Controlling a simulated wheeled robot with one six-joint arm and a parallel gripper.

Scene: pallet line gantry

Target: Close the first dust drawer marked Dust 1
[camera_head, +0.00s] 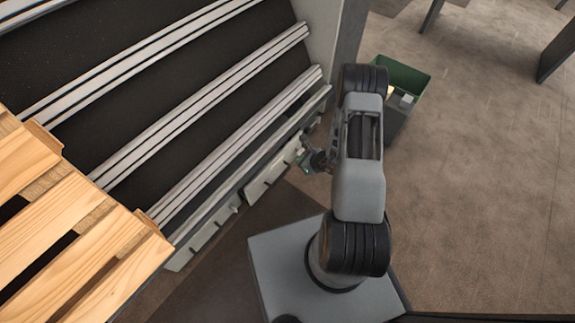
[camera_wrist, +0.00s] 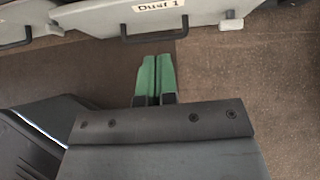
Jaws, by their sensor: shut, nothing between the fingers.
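The Dust 1 drawer (camera_wrist: 95,16) shows at the top of the wrist view as a pale grey front with a white "Dust 1" label (camera_wrist: 157,5) and a black bar handle (camera_wrist: 155,36). The top of its front is cut off. My gripper (camera_wrist: 156,58) has green fingers, shut together and empty, pointing at the drawer just below its handle in the picture. I see floor between the fingertips and the handle. In the head view my gripper (camera_head: 306,166) is small and partly hidden by my arm, beside a pale drawer front (camera_head: 268,182) under the conveyor. How far the drawer stands out is unclear.
Another pale drawer front (camera_wrist: 25,18) with a black handle is at left in the wrist view. A wooden pallet (camera_head: 70,230) lies on the conveyor rails (camera_head: 215,110) at left. A green-rimmed bin (camera_head: 405,75) stands beyond my arm.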

